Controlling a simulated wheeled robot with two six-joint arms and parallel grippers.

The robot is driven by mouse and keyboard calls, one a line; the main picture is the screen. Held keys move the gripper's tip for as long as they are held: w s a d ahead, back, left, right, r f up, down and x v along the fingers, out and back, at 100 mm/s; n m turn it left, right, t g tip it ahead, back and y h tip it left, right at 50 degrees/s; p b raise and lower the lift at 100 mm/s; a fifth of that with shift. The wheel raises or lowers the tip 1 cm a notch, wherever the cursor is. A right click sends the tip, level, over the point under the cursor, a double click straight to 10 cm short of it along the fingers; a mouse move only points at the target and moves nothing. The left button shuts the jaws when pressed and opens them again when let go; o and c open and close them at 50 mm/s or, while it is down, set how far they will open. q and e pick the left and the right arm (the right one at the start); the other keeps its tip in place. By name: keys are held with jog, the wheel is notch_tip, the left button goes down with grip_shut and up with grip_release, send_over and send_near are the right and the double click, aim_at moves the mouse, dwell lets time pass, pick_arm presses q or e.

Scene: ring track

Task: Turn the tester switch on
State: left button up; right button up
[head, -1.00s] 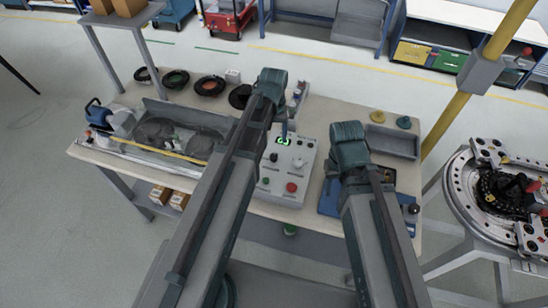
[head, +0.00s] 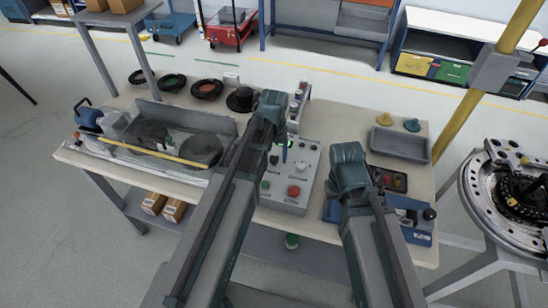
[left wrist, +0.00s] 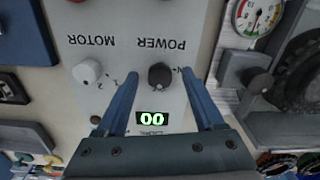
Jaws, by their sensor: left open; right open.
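The tester (head: 311,158) is a light grey box with a sloped panel, standing mid-bench in the head view. In the left wrist view its panel is upside down: the black POWER knob (left wrist: 160,75), the white MOTOR knob (left wrist: 87,72) and a lit green "00" display (left wrist: 152,118). The POWER knob also shows in the head view (head: 273,159). My left gripper (left wrist: 159,76) is open, a finger on either side of the POWER knob; contact is not visible. My right gripper (head: 350,185) is over the bench right of the tester, its fingers hidden by my arm.
A red button (head: 294,191) and a green button (head: 265,184) sit low on the tester. A clear-covered tray (head: 150,140) is left. A blue device (head: 415,228) and a grey bin (head: 400,145) are right. Spray cans (head: 299,95) stand behind the tester.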

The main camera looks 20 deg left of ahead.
pick_arm(q)
grip_shut()
dwell(0.4)
jog(key=n, duration=0.8)
jog(key=shift+n, duration=0.3)
jog(key=n, duration=0.4)
jog(key=shift+n, duration=2.6)
